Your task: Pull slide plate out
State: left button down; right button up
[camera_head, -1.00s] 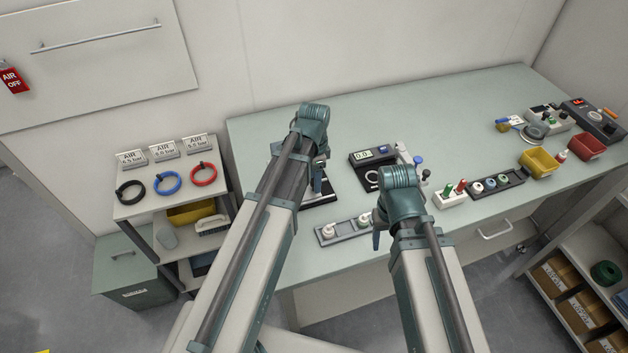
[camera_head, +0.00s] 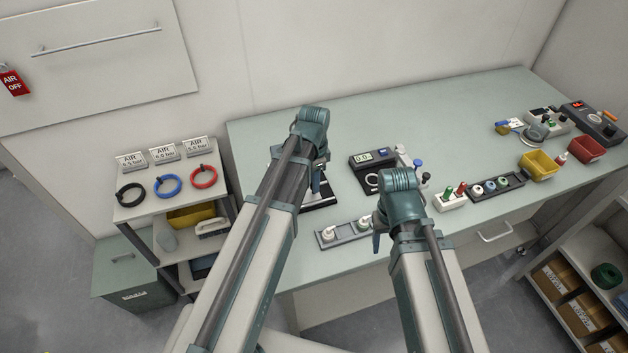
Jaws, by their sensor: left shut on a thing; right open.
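A dark fixture with a pale front edge (camera_head: 322,203) sits on the bench, mostly hidden behind my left arm. My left gripper (camera_head: 317,184) is over this fixture, pointing down, shut on what appears to be the slide plate. The plate itself and the contact are hidden by the arm and wrist. My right gripper (camera_head: 377,242) is open and empty, pointing down near the bench's front edge, just right of a grey tray (camera_head: 352,232) with white parts.
A black gauge with a display (camera_head: 372,158) stands right of the fixture. A white block with green and red pins (camera_head: 450,201) and a dark tray (camera_head: 497,187) lie further right. Yellow (camera_head: 540,164) and red bins (camera_head: 586,147) stand far right. The back middle of the bench is clear.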

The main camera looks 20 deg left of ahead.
pick_arm(q)
jog(key=shift+w+d, duration=0.1)
dwell(0.7)
jog(key=w+d, duration=0.1)
jog(key=d, duration=0.1)
jog(key=w+d, duration=0.3)
jog(key=d, duration=0.1)
jog(key=shift+w+d, duration=0.45)
jog(key=shift+d, duration=0.15)
pick_arm(e)
jog(key=shift+a, duration=0.1)
pick_arm(q)
jog(key=c, duration=0.7)
grip_release()
jog(key=shift+d, duration=0.1)
jog(key=shift+o, duration=0.2)
jog(key=shift+r, duration=0.15)
pick_arm(e)
jog(key=shift+r, duration=0.2)
